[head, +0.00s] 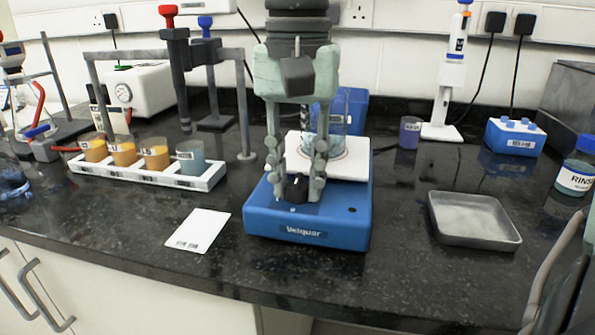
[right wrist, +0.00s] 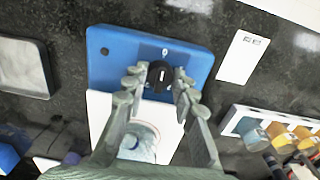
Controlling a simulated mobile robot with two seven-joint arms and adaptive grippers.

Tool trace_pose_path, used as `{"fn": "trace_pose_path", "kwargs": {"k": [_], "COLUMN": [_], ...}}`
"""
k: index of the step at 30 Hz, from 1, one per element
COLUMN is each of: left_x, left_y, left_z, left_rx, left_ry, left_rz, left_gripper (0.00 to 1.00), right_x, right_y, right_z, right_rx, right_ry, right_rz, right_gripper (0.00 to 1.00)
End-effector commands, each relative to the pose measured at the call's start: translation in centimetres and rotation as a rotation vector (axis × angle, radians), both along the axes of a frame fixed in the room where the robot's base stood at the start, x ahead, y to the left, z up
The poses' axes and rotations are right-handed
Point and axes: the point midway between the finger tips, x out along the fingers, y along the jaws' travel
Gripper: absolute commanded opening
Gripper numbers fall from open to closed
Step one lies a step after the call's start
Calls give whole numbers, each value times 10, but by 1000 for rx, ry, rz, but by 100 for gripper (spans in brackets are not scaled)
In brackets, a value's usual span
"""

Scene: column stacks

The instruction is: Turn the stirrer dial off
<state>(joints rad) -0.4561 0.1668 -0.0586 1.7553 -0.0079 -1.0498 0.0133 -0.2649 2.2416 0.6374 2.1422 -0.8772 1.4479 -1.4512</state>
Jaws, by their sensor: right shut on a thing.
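The stirrer (head: 262,215) is a blue unit marked "Velquar" with a white top plate (head: 355,167), in the middle of the bench. Its black dial (head: 297,188) sits on the front of the blue top; it also shows in the right wrist view (right wrist: 159,77) with a pale pointer line. A small white mark is on the blue face just beyond the dial in that view. My right gripper (head: 296,182) points down with a finger on each side of the dial, shut on it. A clear beaker (head: 332,142) stands on the plate behind the fingers, partly hidden. My left gripper is out of view.
A white rack (head: 150,177) of several filled cups is on the left, below a grey frame. A white card (head: 199,230) lies left of the stirrer. A grey tray (head: 474,219), a purple cup (head: 410,132) and a rinse bottle (head: 577,168) are on the right.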

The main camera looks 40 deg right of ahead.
Motion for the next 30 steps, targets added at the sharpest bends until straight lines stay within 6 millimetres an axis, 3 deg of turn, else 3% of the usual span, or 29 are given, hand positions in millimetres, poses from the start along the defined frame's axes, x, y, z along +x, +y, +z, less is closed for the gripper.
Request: {"fn": "trace_pose_path", "kwargs": {"k": [12, 13, 18, 30], "left_x": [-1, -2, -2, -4], "left_y": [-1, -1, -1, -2], "left_z": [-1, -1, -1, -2], "left_rx": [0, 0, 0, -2], "left_ry": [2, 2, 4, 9], "left_rz": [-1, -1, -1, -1], "left_gripper": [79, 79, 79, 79], "right_x": [0, 0, 0, 1], "right_y": [0, 0, 0, 0], "right_z": [0, 0, 0, 10], "right_rx": [-1, -1, 0, 0], "right_ry": [-2, -2, -1, -3], "right_rz": [9, 9, 8, 6], "right_gripper": [0, 28, 48, 48]}}
